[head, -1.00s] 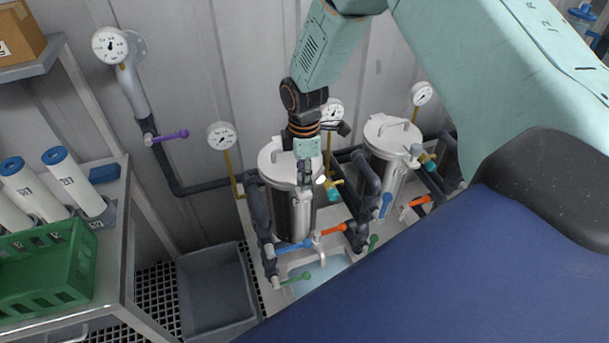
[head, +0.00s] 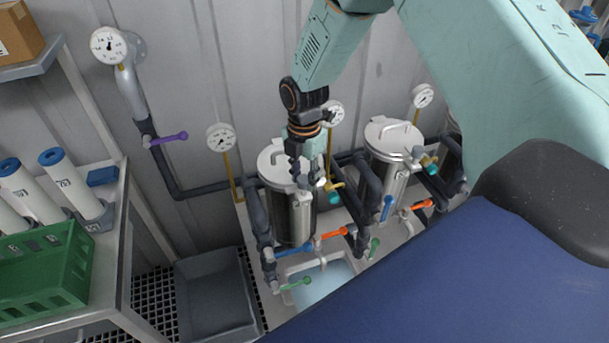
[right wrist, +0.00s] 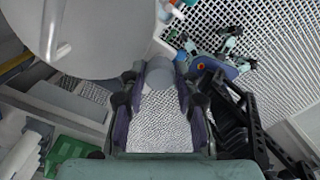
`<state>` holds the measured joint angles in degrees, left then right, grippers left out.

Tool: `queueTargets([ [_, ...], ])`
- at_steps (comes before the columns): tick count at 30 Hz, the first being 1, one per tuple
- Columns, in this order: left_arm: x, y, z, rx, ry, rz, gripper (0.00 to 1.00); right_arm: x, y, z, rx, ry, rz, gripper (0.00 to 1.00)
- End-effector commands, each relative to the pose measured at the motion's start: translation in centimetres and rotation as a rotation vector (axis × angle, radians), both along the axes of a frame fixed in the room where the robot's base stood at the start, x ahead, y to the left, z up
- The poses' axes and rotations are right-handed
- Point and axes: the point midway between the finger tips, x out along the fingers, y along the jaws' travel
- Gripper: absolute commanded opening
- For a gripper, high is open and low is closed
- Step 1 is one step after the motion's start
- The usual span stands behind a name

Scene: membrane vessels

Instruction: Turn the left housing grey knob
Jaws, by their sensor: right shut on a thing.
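The left housing (head: 293,222) is a shiny steel cylinder with a pale lid and a handle on top. Its grey knob (right wrist: 160,74) shows in the right wrist view at the lid's edge, between my fingertips. In the head view the knob is mostly hidden by my fingers. My right gripper (head: 308,178) reaches down from above to the right front side of the left housing's lid. In the right wrist view my right gripper (right wrist: 157,88) has a dark finger on each side of the knob and is closed on it. My left gripper is not in view.
A second housing (head: 384,180) stands to the right. Dark pipes with blue (head: 294,252), orange (head: 335,234) and green (head: 296,284) handles surround the left housing. Gauges (head: 221,137) stand behind. A grey bin (head: 212,300) and green crate (head: 45,275) are at the left.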

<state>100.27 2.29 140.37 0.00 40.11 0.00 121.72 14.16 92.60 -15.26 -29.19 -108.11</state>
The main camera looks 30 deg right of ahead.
Motion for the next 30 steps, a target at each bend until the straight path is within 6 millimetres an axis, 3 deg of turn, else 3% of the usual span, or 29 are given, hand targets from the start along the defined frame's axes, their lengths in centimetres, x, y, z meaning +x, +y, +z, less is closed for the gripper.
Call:
queueTargets([
  [17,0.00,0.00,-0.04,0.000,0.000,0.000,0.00,0.17,0.01,0.17,-0.001,-0.004,0.033,0.00],
  [18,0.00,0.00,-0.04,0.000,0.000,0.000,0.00,0.17,0.01,0.17,-0.001,-0.004,0.033,0.33],
  [26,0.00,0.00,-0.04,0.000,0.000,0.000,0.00,0.06,0.00,0.08,-0.001,-0.001,0.031,0.54],
  [30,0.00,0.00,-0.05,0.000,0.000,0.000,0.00,0.02,0.01,0.04,-0.001,0.000,0.031,0.54],
])
